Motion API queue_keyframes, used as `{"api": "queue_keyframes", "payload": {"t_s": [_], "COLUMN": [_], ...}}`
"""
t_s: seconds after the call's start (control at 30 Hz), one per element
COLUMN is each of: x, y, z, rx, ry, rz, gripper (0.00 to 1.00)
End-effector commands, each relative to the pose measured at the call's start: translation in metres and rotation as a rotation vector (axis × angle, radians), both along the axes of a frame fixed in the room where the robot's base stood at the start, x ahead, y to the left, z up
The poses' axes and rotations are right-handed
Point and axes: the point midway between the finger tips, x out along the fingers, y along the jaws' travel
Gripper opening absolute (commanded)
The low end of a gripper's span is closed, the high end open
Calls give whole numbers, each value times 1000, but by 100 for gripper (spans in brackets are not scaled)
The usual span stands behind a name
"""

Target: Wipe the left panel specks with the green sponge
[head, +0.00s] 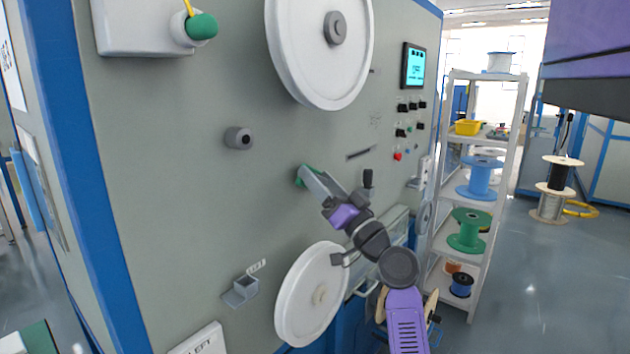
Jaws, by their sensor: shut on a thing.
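My gripper (307,175) reaches up and left to the grey machine panel (210,190). It is shut on the green sponge (300,180), which shows only as a narrow green edge at the fingertips. The sponge is at or close to the panel face; I cannot tell whether it touches. A patch of small faint marks (376,119) shows on the panel, up and right of my gripper. Any specks behind the sponge and gripper are hidden.
A large white wheel (320,75) sticks out above my gripper and a smaller one (312,290) below. A grey knob (239,138), a small bracket (241,290), a slot (361,153) and a screen (413,66) are on the panel. A spool shelf (480,205) stands right.

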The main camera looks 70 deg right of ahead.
Motion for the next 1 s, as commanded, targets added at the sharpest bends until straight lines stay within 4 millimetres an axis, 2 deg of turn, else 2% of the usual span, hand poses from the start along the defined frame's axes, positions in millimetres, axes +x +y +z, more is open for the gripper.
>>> {"api": "queue_keyframes", "payload": {"t_s": [0.5,1.0], "x": [-43,-50], "y": [10,12], "z": [0,-1], "rx": [-1,-1], "ry": [-1,0], "rz": [-1,-2], "gripper": [27,27]}}
